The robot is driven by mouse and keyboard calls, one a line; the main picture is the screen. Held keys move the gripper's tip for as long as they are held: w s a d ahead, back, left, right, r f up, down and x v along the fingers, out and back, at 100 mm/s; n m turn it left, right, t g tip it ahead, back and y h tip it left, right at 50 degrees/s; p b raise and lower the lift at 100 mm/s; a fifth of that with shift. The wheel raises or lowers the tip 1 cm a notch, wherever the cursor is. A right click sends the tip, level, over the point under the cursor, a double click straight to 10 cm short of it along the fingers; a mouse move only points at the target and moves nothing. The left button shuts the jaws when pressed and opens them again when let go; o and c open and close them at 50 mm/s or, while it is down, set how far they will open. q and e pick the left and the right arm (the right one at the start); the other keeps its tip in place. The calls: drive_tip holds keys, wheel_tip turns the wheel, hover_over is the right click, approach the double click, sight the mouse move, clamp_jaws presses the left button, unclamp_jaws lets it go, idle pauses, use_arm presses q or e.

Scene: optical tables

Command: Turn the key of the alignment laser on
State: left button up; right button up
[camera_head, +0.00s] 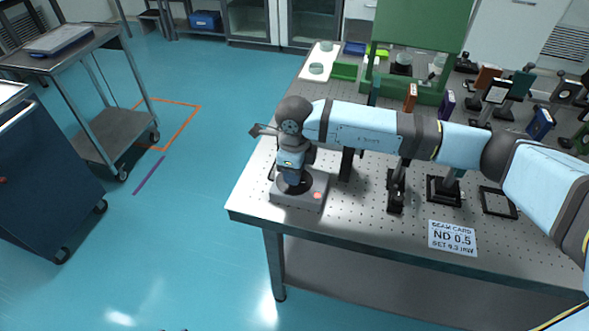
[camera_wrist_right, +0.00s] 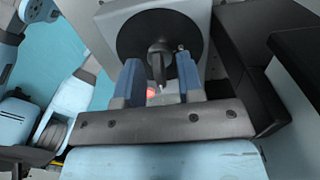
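The alignment laser (camera_head: 288,198) is a grey box near the table's left front corner, with a red lit spot (camera_head: 318,195) on its top. My right gripper (camera_head: 292,176) points down over its dark round part. In the right wrist view, my right gripper (camera_wrist_right: 158,62) is open, with a blue-grey finger on each side of a small dark key (camera_wrist_right: 158,64). The key stands out from a black disc (camera_wrist_right: 135,35). Gaps show between the key and both fingers. The red light (camera_wrist_right: 151,92) glows between the fingers. Whether a finger touches the key is unclear. My left gripper is out of view.
A green stand (camera_head: 418,25) is at the back. A grey cart (camera_head: 112,135) and open floor lie left.

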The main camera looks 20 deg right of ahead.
wheel_tip(320, 180, up, 14)
idle(0.5)
drive_tip(key=shift+f, duration=0.15)
